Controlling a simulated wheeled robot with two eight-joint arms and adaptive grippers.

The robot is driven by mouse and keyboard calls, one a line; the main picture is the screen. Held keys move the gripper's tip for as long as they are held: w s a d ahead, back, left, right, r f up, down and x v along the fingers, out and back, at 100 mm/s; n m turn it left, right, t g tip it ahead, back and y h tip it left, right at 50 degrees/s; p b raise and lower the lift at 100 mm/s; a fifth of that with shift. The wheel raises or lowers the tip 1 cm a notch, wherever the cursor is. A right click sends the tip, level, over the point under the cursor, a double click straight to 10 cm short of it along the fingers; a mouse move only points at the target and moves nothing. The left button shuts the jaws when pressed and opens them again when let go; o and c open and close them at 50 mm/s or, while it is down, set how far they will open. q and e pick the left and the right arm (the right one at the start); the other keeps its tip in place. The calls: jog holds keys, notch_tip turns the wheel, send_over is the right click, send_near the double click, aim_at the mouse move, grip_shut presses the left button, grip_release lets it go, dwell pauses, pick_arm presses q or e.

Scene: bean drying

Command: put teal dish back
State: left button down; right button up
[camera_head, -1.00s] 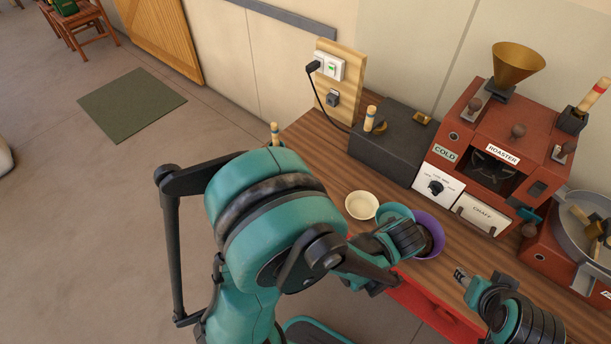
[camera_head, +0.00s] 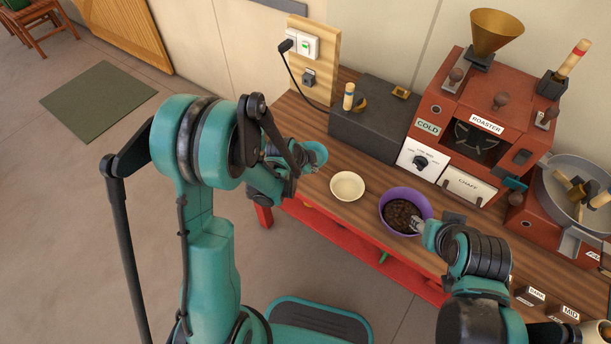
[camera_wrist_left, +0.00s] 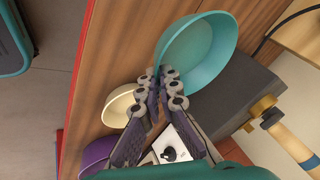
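The teal dish (camera_wrist_left: 200,52) is in my left gripper (camera_wrist_left: 162,82); the fingers are closed on its rim in the left wrist view. In the head view the teal dish (camera_head: 314,153) is partly hidden by my left gripper (camera_head: 293,166), left of and behind the cream bowl (camera_head: 347,186). The purple bowl (camera_head: 391,196) holds dark beans and stands right of the cream bowl. My right gripper (camera_head: 420,227) has its fingertips at the purple bowl's right rim; its opening is too small to judge.
A dark box (camera_head: 372,120) with a wooden-handled tool stands at the back of the wooden counter (camera_head: 323,203). The red roaster (camera_head: 447,103) and a grey round tray (camera_head: 545,190) are to the right. The counter between box and cream bowl is clear.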

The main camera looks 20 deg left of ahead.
pick_arm(q)
jog(key=shift+w+a+f+b, duration=0.15)
jog(key=shift+a+f, duration=0.25)
jog(key=shift+a, duration=0.15)
jog(key=shift+w+a+f+b, duration=0.1)
jog(key=shift+a+f+b, duration=0.05)
jog(key=shift+a+f, duration=0.3)
notch_tip(320, 180, down, 4)
jog(key=shift+r+b, duration=0.1)
jog(key=shift+b, duration=0.85)
jog(key=shift+r, duration=0.15)
jog(key=shift+f, duration=0.25)
jog(key=c, duration=1.7)
grip_release()
jog(key=shift+r, duration=0.1)
